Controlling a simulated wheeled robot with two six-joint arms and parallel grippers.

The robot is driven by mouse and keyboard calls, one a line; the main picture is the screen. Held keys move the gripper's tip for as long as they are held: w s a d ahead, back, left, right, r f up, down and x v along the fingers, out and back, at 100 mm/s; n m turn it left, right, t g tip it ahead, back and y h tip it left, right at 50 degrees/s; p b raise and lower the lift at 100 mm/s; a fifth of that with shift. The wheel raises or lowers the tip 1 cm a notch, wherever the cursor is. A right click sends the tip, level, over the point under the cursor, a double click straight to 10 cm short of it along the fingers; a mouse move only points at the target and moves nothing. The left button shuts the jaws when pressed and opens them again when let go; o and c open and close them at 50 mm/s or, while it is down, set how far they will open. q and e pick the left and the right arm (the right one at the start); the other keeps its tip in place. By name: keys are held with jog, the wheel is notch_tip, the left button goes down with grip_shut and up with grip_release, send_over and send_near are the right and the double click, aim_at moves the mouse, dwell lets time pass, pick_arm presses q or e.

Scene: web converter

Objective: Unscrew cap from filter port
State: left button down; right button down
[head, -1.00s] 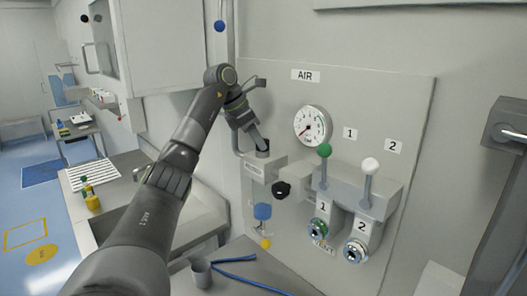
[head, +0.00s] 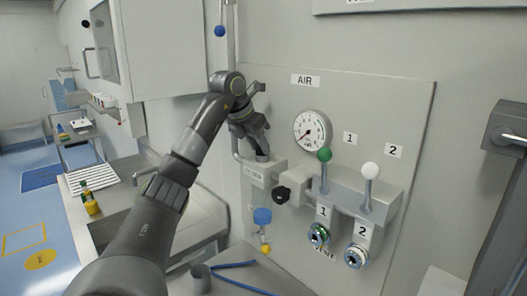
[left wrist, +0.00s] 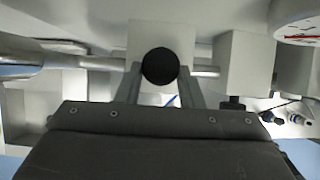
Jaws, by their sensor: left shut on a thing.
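My left gripper (head: 262,152) points down at the top of a pale block (head: 266,172) on the grey wall panel. In the left wrist view a round black cap (left wrist: 160,67) sits between its two fingers (left wrist: 160,88), in front of the pale block (left wrist: 145,40). The gripper is shut on this cap. In the head view the fingers mostly hide the cap. I cannot tell whether the cap is still seated on its port. My right gripper is not in view.
Right of the block are a black knob (head: 282,194), a gauge (head: 312,128) and two levers, green-tipped (head: 324,155) and white-tipped (head: 370,170). A blue-topped piece (head: 262,215) hangs below. A cabinet (head: 160,70) stands left.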

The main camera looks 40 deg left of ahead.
pick_arm(q)
jog(key=n, duration=0.1)
jog(key=n+y+p, duration=0.1)
jog(key=shift+d+n, duration=0.3)
jog(key=shift+n, duration=0.1)
jog(key=shift+n+y+p, duration=0.3)
jog(key=shift+n+y, duration=0.2)
jog(key=shift+n, duration=0.1)
jog(key=c, duration=1.1)
grip_release()
jog(key=shift+o, duration=0.2)
